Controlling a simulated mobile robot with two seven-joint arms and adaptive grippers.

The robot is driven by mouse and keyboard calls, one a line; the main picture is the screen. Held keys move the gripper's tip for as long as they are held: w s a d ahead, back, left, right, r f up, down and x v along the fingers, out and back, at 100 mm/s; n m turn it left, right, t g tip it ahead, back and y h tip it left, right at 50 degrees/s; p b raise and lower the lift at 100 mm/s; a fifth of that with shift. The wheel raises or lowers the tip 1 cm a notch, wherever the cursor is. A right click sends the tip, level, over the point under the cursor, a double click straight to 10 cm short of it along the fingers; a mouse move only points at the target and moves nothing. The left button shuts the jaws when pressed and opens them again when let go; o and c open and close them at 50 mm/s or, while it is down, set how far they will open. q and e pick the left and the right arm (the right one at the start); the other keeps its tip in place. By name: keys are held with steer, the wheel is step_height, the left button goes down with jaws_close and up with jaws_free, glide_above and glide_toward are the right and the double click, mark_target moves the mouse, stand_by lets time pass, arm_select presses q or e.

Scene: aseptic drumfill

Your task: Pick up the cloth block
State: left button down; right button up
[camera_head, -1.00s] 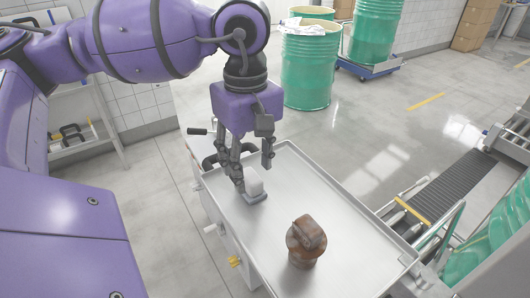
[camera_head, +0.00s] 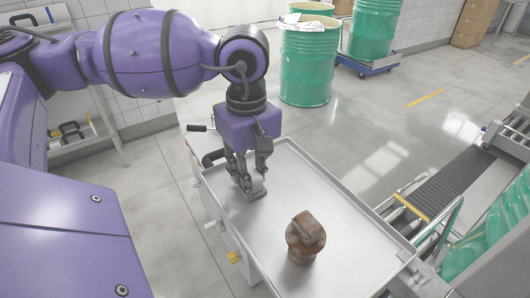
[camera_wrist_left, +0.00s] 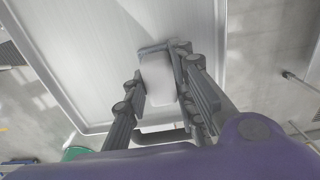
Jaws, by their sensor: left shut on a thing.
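The cloth block, a pale block on a grey base, stands near the left end of the metal tray table (camera_head: 285,215). In the left wrist view the pale cloth block (camera_wrist_left: 158,80) sits between the two fingers. My left gripper (camera_head: 254,188) is down at the tray and shut on the block. In the head view the fingers hide most of the block. I cannot tell whether its base is clear of the tray. My right gripper is in neither view.
A rusty brown capped object (camera_head: 304,240) stands on the tray, to the right of my left gripper. The tray has a raised rim. Green drums (camera_head: 307,70) stand behind, and a roller conveyor (camera_head: 450,182) is at the right. The tray's middle is bare.

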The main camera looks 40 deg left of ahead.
arm_select(q)
steer(key=shift+r, duration=0.4)
step_height(320, 180, up, 3)
steer(key=shift+s+f, duration=0.1)
steer(key=s+d+r+b, duration=0.1)
steer(key=s+d+r, duration=0.5)
steer(key=s+r, duration=0.3)
steer(key=s, duration=0.3)
steer(key=shift+s+r+b, duration=0.2)
steer(key=shift+b, duration=0.15)
steer(key=shift+d, duration=0.1)
